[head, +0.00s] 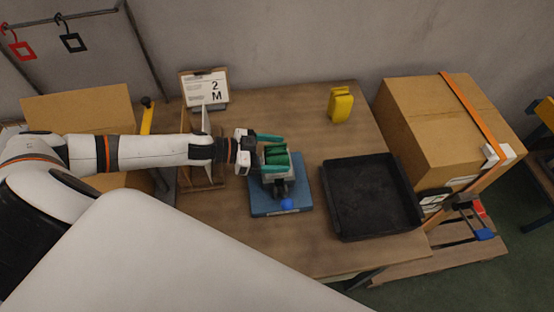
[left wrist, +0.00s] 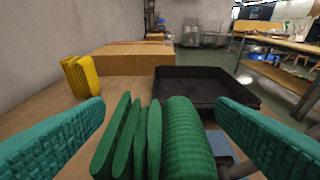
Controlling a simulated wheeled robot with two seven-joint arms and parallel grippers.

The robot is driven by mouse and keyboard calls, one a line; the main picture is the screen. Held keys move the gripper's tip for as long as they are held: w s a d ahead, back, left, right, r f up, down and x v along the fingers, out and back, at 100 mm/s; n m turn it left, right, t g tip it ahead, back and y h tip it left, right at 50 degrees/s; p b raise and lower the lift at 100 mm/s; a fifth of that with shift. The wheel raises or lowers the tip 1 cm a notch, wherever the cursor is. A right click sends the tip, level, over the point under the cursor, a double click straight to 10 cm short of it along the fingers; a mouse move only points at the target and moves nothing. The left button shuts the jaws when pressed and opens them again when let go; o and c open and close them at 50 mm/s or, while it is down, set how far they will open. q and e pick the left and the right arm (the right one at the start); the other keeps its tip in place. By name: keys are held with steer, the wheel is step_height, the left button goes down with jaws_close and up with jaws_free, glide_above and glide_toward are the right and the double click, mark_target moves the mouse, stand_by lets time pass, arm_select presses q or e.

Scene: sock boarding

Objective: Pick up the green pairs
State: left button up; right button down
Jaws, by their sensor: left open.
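The green pairs (head: 277,155) sit upright in a holder on a blue base (head: 264,204), on the wooden table. In the left wrist view the green pairs (left wrist: 180,135) show as several thin flat green pieces beside a thicker ribbed green one. My left gripper (head: 276,153) is open, its teal fingers on either side of the green pairs. In the left wrist view a gap shows between each finger of the left gripper (left wrist: 160,103) and the green. The lower part of the holder is partly hidden. My right gripper is not in view.
A black tray (head: 412,232) lies right of the blue base. A yellow pair (head: 340,105) stands at the back of the table. A wooden rack (head: 213,180) and a "2 M" sign (head: 205,88) are at left. A large cardboard box (head: 425,120) stands at right.

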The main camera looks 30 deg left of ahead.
arm_select(q)
steer(key=shift+w+d+f, duration=0.1)
steer(key=shift+w+d, duration=0.1)
steer(key=shift+d, duration=0.05)
steer(key=c, duration=1.4)
